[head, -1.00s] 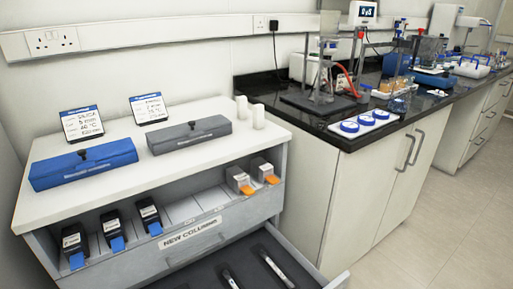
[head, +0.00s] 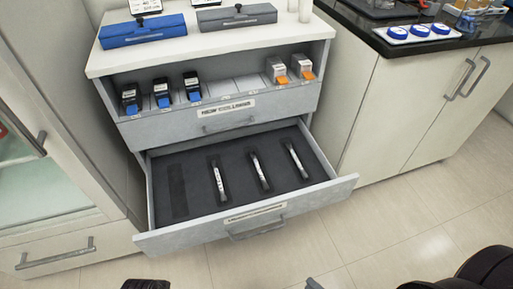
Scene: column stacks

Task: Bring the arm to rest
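Dark parts of my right arm and gripper (head: 485,270) show at the bottom right corner, cut off by the frame edge. The fingertips cannot be made out, and nothing is seen held. A small black ridged part (head: 146,284) at the bottom left edge may belong to my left arm; its fingers are not clear. Both show over the floor, in front of the open drawer (head: 258,222) and apart from it in the picture. The drawer holds three slim columns (head: 259,172) in dark foam slots, with one empty slot (head: 178,190) at the left.
The drawer juts out from the white cabinet (head: 325,55). Several small boxes stand on its shelf, with a blue case (head: 143,30) and a grey case (head: 235,16) on top. A glass-doored unit (head: 40,150) stands left, a bench (head: 420,100) right. The floor (head: 390,235) is clear.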

